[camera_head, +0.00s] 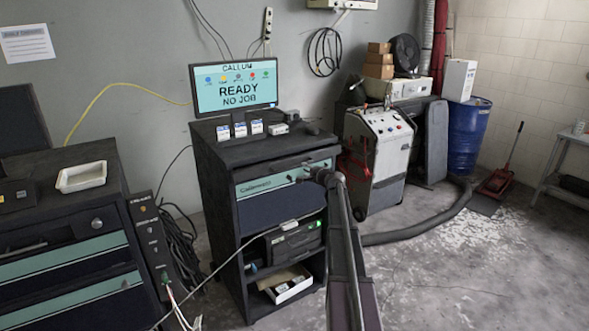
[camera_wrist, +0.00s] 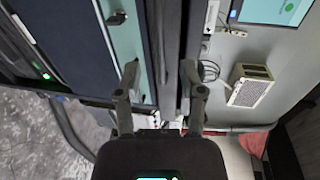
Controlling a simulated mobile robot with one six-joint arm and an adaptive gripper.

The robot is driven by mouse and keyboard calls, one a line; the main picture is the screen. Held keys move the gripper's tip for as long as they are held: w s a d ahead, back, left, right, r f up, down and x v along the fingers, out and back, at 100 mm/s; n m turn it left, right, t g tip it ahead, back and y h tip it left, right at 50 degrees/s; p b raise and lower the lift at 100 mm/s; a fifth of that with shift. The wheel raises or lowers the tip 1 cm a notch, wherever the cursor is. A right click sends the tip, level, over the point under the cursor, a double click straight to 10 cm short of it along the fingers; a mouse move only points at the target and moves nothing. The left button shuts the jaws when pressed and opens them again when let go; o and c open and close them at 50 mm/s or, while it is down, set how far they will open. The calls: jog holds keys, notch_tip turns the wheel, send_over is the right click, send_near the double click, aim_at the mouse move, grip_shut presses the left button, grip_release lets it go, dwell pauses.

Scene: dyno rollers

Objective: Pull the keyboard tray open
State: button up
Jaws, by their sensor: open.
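The dark cabinet (camera_head: 220,185) with a monitor stands in the middle of the head view. The keyboard tray (camera_head: 285,166) shows as a dark front just under the cabinet top, above a teal strip. It looks closed. My gripper (camera_head: 308,176) is at the right part of this front, and my arm hides some of the cabinet's right side. In the wrist view, which is turned sideways, my gripper (camera_wrist: 159,75) is open. Its fingers lie on either side of a dark upright edge, apparently the tray front (camera_wrist: 158,50). I cannot tell whether they touch it.
The monitor (camera_head: 235,88) and several small boxes stand on the cabinet top. A drawer cabinet (camera_head: 75,270) is at left, with cables beside it. A grey machine (camera_head: 378,150) and a hose (camera_head: 420,230) are at right. Floor in front is partly clear.

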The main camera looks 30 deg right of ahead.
aim_at(295, 166)
jog(key=w, duration=0.3)
jog(key=w+f+b, duration=0.1)
jog(key=w, duration=0.5)
jog(key=shift+f+b, duration=0.3)
jog(key=shift+f, duration=0.1)
grip_shut()
